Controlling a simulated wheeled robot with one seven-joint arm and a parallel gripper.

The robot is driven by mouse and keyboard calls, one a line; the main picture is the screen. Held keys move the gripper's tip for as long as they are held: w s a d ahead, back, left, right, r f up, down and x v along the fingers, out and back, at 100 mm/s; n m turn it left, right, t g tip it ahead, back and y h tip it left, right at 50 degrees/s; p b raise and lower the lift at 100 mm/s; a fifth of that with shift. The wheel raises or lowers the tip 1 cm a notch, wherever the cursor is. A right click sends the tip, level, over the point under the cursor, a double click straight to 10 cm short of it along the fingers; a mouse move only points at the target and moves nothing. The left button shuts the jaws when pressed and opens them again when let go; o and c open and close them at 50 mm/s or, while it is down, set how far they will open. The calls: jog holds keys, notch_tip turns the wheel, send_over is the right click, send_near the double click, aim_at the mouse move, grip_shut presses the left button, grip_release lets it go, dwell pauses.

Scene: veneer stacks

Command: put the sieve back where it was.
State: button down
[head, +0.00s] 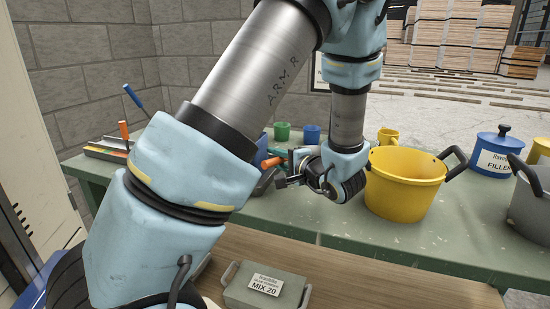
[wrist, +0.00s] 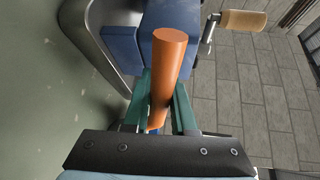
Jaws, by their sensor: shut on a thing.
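My gripper (wrist: 160,100) is shut on an orange handle (wrist: 168,60), which stands between its green fingers in the wrist view. In the head view the gripper (head: 277,159) is at the middle of the green table, left of the yellow pot, and the orange handle (head: 272,162) shows at its tips. The far end of the held thing is hidden, so I cannot tell whether it is the sieve. No sieve mesh shows in either view.
A yellow pot (head: 399,190) stands close right of my wrist. A blue pot (head: 493,157) and a grey pot (head: 530,210) stand farther right. Green (head: 282,132) and blue (head: 311,134) cups stand behind. A grey MIX 20 box (head: 264,288) is in front, below. A tool tray (head: 107,148) lies left.

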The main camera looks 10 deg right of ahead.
jog(key=shift+f, duration=0.15)
jog(key=c, duration=0.7)
grip_release()
jog(key=shift+c, duration=0.2)
jog(key=shift+r, duration=0.2)
jog(key=b+v, duration=0.2)
jog(key=v, duration=1)
